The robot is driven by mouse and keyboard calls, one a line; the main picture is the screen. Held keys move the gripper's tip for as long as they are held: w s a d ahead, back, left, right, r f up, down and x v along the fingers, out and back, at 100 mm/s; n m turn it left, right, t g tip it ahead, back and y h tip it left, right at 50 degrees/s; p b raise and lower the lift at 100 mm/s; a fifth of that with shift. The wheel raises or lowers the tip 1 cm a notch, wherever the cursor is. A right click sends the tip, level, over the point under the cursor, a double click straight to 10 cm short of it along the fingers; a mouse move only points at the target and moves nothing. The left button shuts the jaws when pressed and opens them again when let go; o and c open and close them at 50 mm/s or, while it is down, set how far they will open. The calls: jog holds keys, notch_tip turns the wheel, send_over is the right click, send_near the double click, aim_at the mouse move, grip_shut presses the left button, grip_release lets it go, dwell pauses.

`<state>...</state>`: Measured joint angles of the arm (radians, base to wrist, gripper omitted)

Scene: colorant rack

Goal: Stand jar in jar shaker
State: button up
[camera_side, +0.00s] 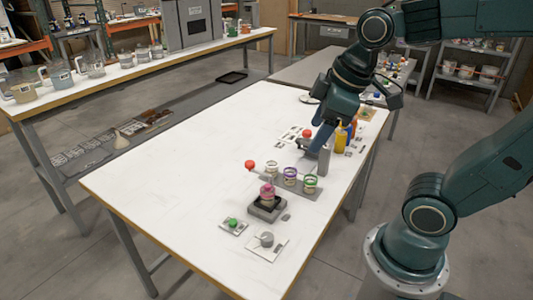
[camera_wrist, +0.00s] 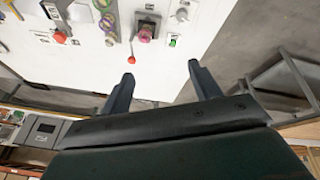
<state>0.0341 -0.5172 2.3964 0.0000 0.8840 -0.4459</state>
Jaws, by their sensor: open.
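A small jar with pink-red contents (camera_side: 267,191) stands upright in the dark square jar shaker (camera_side: 266,212) near the front of the white table. In the wrist view, the jar (camera_wrist: 145,33) is seen from above inside the shaker's black frame, beyond my fingertips. My gripper (camera_wrist: 160,72) is open, with only bare white table showing between its fingers. In the side view, my gripper (camera_side: 316,142) points down over the table behind the shaker and apart from it; its fingertips are hard to make out there.
A grey rack (camera_side: 305,190) holds pots with white, purple and green rims beside the shaker. A red ball-topped item (camera_side: 250,164) is left of it. Yellow bottles (camera_side: 341,136) stand near my gripper. A small scale-like plate (camera_side: 267,246) lies in front. The table's left side is clear.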

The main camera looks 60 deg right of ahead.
jog(key=s+m, duration=0.3)
jog(key=s+m+t, duration=0.1)
jog(key=shift+s+a+r+m, duration=0.2)
jog(key=shift+s+a+m, duration=0.15)
jog(key=shift+a+m, duration=0.05)
dwell(0.5)
